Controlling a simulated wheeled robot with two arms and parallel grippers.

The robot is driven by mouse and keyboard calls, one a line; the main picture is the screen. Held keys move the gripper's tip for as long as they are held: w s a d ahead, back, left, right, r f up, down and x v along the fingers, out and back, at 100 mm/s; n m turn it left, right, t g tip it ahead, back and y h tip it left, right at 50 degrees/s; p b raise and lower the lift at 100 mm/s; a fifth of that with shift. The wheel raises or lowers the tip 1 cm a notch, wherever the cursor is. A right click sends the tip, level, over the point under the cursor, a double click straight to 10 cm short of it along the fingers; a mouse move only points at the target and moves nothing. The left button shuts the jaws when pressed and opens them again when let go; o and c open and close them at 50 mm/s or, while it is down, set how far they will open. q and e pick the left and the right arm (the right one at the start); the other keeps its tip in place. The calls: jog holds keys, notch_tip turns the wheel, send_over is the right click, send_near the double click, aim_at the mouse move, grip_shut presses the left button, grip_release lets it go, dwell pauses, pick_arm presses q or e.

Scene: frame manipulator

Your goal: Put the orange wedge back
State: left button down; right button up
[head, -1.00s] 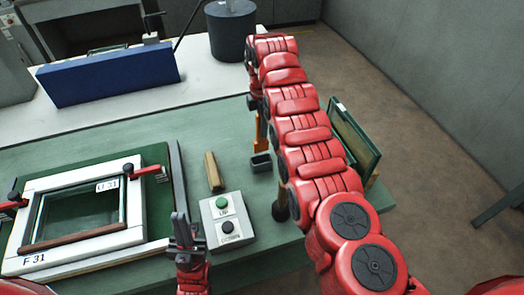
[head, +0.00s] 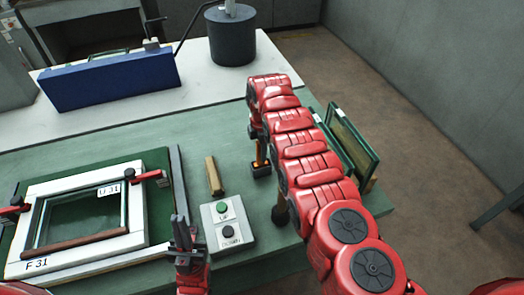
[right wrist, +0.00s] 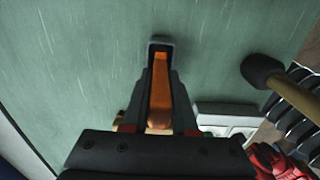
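The orange wedge (right wrist: 161,85) stands upright between the fingers of my right gripper (right wrist: 161,80) in the right wrist view. The fingers lie close along both sides of it and appear shut on it. Its far end reaches the small dark square holder (right wrist: 160,43); how deep it sits is hard to tell. In the head view the wedge (head: 261,151) shows below my right gripper, over the holder (head: 260,170) on the green table. My left gripper (head: 180,225) points up beside the button box; its fingers look close together with nothing visible between them.
A button box (head: 227,226) and a wooden block (head: 214,176) stand left of the holder. A clamped white frame (head: 75,262) lies at left. Green-edged panes (head: 352,140) stand right of my right arm. A dark-headed tool (right wrist: 262,70) stands near the holder.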

jog(key=o, duration=0.4)
jog(key=shift+w+r+p, duration=0.1)
jog(key=shift+r+p, duration=0.2)
jog(key=shift+r, duration=0.35)
notch_tip(320, 180, up, 9)
jog(key=b, duration=0.2)
jog(key=shift+r+b, duration=0.15)
jog(key=shift+b, duration=0.2)
jog(key=shift+r, duration=0.9)
